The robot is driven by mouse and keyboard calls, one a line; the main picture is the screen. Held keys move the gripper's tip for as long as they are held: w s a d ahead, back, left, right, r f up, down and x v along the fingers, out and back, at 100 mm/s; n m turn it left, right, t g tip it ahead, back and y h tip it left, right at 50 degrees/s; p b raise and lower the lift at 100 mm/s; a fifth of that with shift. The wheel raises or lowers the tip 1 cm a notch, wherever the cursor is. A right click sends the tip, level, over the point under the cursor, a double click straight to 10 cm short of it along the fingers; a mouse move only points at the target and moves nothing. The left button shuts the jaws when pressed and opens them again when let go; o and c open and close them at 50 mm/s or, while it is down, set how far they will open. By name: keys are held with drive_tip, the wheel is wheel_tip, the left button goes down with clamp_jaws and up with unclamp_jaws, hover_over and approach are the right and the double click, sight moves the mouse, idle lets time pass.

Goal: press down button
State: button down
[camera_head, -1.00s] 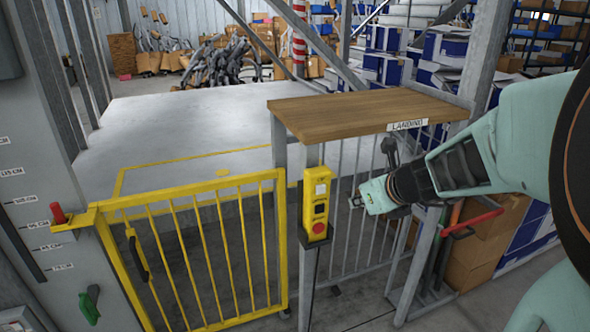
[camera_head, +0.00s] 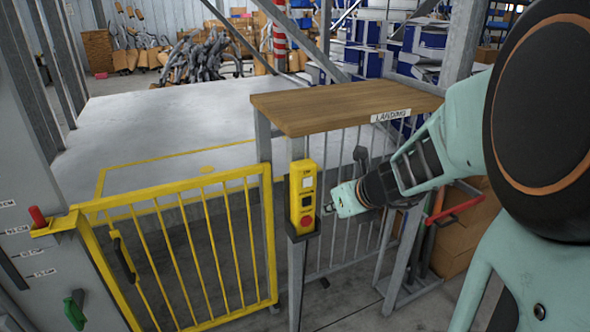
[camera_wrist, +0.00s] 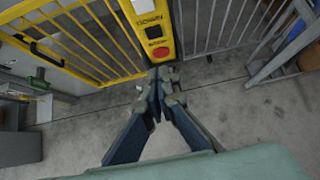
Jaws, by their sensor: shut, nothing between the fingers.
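The yellow control box (camera_head: 303,190) is fixed upright on a grey post. It carries a white button (camera_head: 307,182) at the top, a black button (camera_head: 306,200) in the middle and a red button (camera_head: 307,221) at the bottom. My gripper (camera_head: 336,203) is shut and empty, just to the right of the box. In the wrist view the box (camera_wrist: 157,30) is at the top centre, with the label "DOWN" near its white button (camera_wrist: 146,6). The shut fingertips (camera_wrist: 160,76) are just below the red button (camera_wrist: 161,53); I cannot tell whether they touch the box.
A yellow barred gate (camera_head: 180,240) stands shut to the left of the box. A wooden shelf marked "LANDING" (camera_head: 340,105) overhangs above my gripper. Grey railings (camera_head: 345,240) are behind it. A red handle (camera_head: 455,208) and cardboard boxes (camera_head: 460,240) are at the right.

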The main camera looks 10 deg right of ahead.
sight(307, 206)
drive_tip(key=shift+w+a+f, duration=0.45)
drive_tip(key=shift+w+f, duration=0.3)
drive_tip(key=shift+w, duration=0.6)
drive_tip(key=shift+w+a+f, duration=0.45)
drive_tip(key=shift+w+f, duration=0.3)
drive_tip(key=shift+w, duration=0.65)
drive_tip(key=shift+w+a+f, duration=0.45)
drive_tip(key=shift+w+f, duration=0.3)
drive_tip(key=shift+w, duration=0.6)
